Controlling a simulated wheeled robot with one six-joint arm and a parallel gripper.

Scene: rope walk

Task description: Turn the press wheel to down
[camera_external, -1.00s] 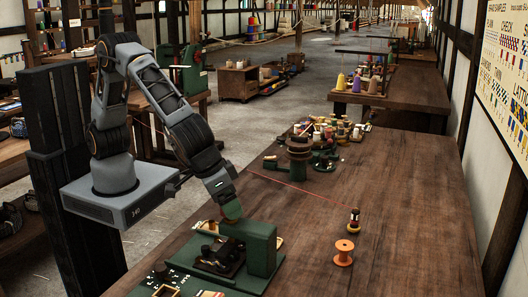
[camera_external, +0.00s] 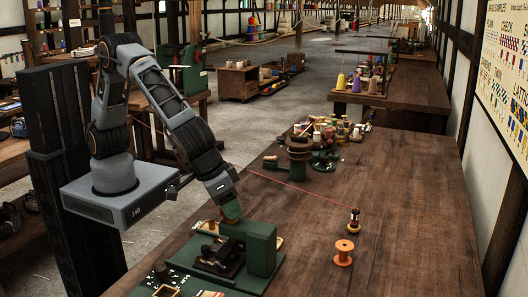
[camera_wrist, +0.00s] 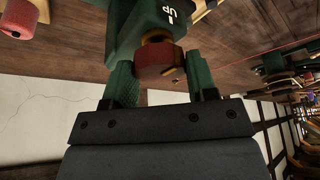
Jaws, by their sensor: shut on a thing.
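The press wheel (camera_wrist: 157,67) is a dark red disc with a brass-coloured part in the wrist view. It sits against the green press body (camera_wrist: 132,25), beside a white "UP" mark (camera_wrist: 168,14). My gripper (camera_wrist: 160,72) has one green finger on each side of the wheel and is shut on it. In the external view my gripper (camera_external: 231,211) points down at the back of the green press (camera_external: 262,250). The wheel is too small and covered to make out there.
An orange spool (camera_external: 344,254) and a dark spool with thread (camera_external: 354,220) stand on the table right of the press. A red line (camera_external: 290,184) runs across the table. More spools (camera_external: 337,130) stand farther back. The table's right side is clear.

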